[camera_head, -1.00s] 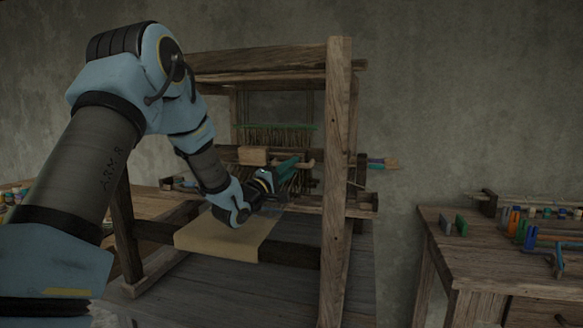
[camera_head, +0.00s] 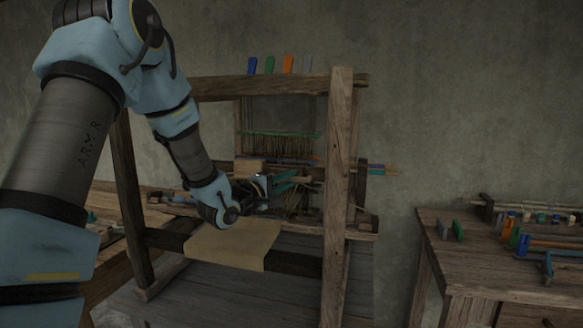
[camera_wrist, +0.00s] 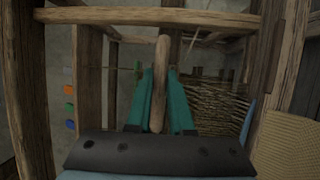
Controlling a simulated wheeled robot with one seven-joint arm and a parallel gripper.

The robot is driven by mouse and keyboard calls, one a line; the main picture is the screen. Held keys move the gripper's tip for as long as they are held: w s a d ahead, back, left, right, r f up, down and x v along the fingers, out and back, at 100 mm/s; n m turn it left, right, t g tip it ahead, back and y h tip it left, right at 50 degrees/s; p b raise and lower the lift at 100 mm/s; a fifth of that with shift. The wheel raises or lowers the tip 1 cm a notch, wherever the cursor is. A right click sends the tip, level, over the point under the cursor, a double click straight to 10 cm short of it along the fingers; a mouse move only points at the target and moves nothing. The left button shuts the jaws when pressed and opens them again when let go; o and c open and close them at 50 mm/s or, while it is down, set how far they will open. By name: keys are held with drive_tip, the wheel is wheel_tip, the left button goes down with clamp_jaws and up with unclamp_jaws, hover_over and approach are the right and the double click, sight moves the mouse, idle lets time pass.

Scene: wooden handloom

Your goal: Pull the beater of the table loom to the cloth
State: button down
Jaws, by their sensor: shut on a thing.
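The wooden table loom stands in the head view, with a tan cloth (camera_head: 235,246) over its front beam. My gripper (camera_head: 296,180) reaches inside the frame, behind the cloth. In the wrist view, its two teal fingers (camera_wrist: 161,95) are shut on a rounded wooden handle (camera_wrist: 162,60), seemingly the beater's, which runs between them. A pale wooden block (camera_head: 250,168) shows just behind the gripper. The beater's full bar and its distance from the cloth are hard to make out, partly hidden by my arm. The woven cloth (camera_wrist: 287,145) also shows at the right of the wrist view.
The loom's right post (camera_head: 338,190) and top beam (camera_head: 265,86) frame the space around my arm. Coloured clips (camera_head: 270,65) stand on top. Warp threads and a green heddle bar (camera_head: 280,134) are behind. A side table (camera_head: 480,245) with tools stands at right.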

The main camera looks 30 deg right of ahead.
drive_tip(key=shift+n+y, duration=0.3)
drive_tip(key=shift+y, duration=0.2)
drive_tip(key=s+a+r+p, duration=0.2)
drive_tip(key=p, duration=0.1)
drive_tip(key=shift+s+a+r, duration=0.1)
drive_tip(key=shift+s+r, duration=0.1)
drive_tip(key=shift+r, duration=0.05)
drive_tip(key=c, duration=1.2)
unclamp_jaws()
drive_tip(key=shift+c, duration=0.2)
drive_tip(key=shift+o, duration=0.7)
drive_tip(key=shift+s+a+r, duration=0.1)
drive_tip(key=shift+a, duration=0.05)
drive_tip(key=shift+s+f, duration=0.1)
drive_tip(key=shift+f, duration=0.25)
drive_tip(key=shift+a, duration=0.15)
